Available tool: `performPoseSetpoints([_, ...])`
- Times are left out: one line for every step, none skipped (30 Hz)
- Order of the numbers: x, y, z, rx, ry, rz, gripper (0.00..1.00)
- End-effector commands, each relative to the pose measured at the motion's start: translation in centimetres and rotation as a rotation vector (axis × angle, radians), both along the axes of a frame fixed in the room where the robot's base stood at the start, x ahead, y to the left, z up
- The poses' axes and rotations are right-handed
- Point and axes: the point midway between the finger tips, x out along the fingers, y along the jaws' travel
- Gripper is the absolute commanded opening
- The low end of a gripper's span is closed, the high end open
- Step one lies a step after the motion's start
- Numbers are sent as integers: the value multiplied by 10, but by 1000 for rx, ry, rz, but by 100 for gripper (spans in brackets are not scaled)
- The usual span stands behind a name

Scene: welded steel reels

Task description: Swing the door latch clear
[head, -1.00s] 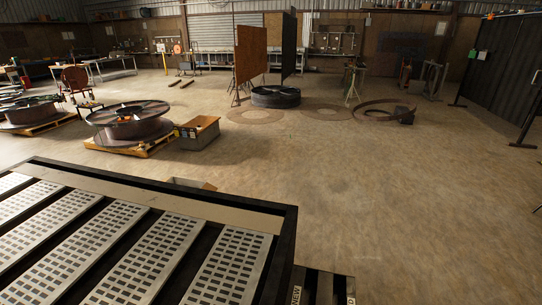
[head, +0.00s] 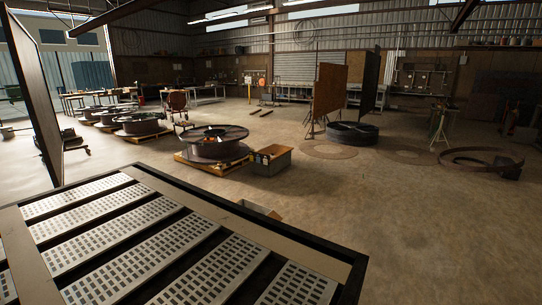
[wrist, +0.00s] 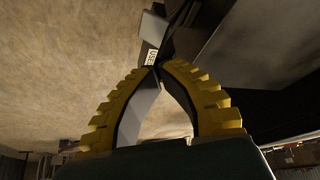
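In the wrist view, my gripper (wrist: 157,68) shows as two yellow ribbed fingers that curve in and meet at their tips. I see nothing clearly held between them. Just beyond the tips is a small pale label with dark lettering (wrist: 152,57), beside a grey block-like part (wrist: 153,28) and dark edges. I cannot make out a door latch or a door in either view. My gripper does not show in the head view.
A dark-framed table with perforated metal panels (head: 130,236) fills the head view's lower left. Beyond it are a reel on a pallet (head: 216,142), an open box (head: 271,160), upright panels (head: 330,92) and a ring (head: 482,161). The floor at right (head: 440,240) is clear.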

Motion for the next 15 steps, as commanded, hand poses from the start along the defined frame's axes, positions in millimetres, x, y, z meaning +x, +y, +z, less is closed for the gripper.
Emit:
performPoseSetpoints([0, 0, 0, 0, 0, 0, 0])
performPoseSetpoints([0, 0, 0, 0, 0, 0, 0])
performPoseSetpoints([0, 0, 0, 0, 0, 0, 0])
performPoseSetpoints([0, 0, -1, 0, 0, 0, 0])
performPoseSetpoints([0, 0, -1, 0, 0, 0, 0])
performPoseSetpoints([0, 0, -2, 0, 0, 0, 0])
performPoseSetpoints([0, 0, -3, 1, 1, 0, 0])
performPoseSetpoints([0, 0, -4, 1, 1, 0, 0])
performPoseSetpoints([0, 0, -4, 1, 1, 0, 0])
performPoseSetpoints([0, 0, -5, 1, 1, 0, 0])
performPoseSetpoints([0, 0, -6, 1, 1, 0, 0])
performPoseSetpoints([0, 0, -7, 1, 1, 0, 0])
performPoseSetpoints([0, 0, -7, 1, 1, 0, 0])
performPoseSetpoints([0, 0, -8, 1, 1, 0, 0])
performPoseSetpoints([0, 0, -9, 1, 1, 0, 0])
